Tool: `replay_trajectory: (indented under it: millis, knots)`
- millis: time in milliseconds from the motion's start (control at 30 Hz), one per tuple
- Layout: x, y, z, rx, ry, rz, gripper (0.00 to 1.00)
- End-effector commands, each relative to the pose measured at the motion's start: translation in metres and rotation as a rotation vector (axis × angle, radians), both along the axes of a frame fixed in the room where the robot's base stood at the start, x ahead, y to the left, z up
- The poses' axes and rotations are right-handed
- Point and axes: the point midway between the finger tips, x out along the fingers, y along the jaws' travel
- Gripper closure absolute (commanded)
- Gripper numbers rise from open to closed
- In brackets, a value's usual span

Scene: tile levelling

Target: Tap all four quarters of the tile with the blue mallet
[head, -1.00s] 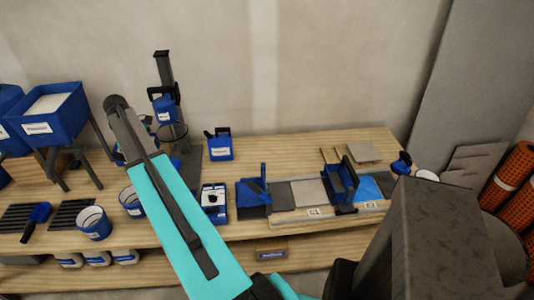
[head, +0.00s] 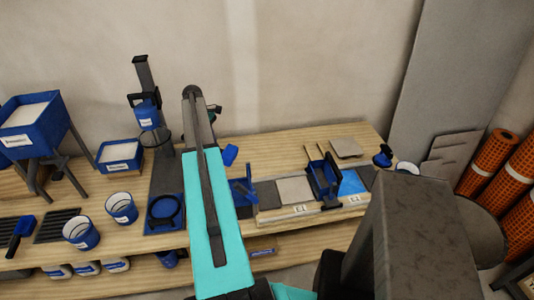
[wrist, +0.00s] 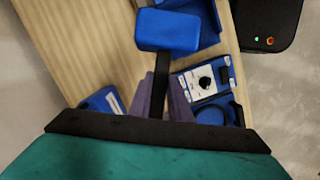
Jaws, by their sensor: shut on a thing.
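The blue mallet shows its head (wrist: 168,31) and dark handle in the wrist view. My gripper (wrist: 166,98) is shut on the handle, with the head out beyond the fingers. In the head view a blue block that looks like the mallet head (head: 230,155) shows just right of my arm; my arm hides the gripper there. A light grey square tile (head: 295,190) lies flat in the long bed on the bench, right of and nearer than the mallet head. The mallet is apart from this tile.
A blue stand (head: 242,190) is left of the tile and a blue upright holder (head: 323,180) right of it. Another grey tile (head: 346,147) lies behind. A white-panelled device with a black knob (wrist: 205,82) shows in the wrist view. Buckets (head: 121,208) stand left.

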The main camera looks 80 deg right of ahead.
Motion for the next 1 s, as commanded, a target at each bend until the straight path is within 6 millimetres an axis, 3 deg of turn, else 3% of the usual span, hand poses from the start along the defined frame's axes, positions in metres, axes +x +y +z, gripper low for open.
replay_trajectory:
  millis: [100,400,700,833,1000]
  knots:
    - [-0.035,-0.023,-0.007,0.000,0.001,-0.041,1.00]
    - [-0.112,-0.061,-0.025,0.000,0.001,-0.119,1.00]
    - [-0.187,-0.081,-0.054,0.001,0.002,-0.222,1.00]
    - [-0.208,-0.085,-0.063,0.001,0.002,-0.254,1.00]
    - [-0.219,-0.086,-0.068,-0.001,0.001,-0.271,1.00]
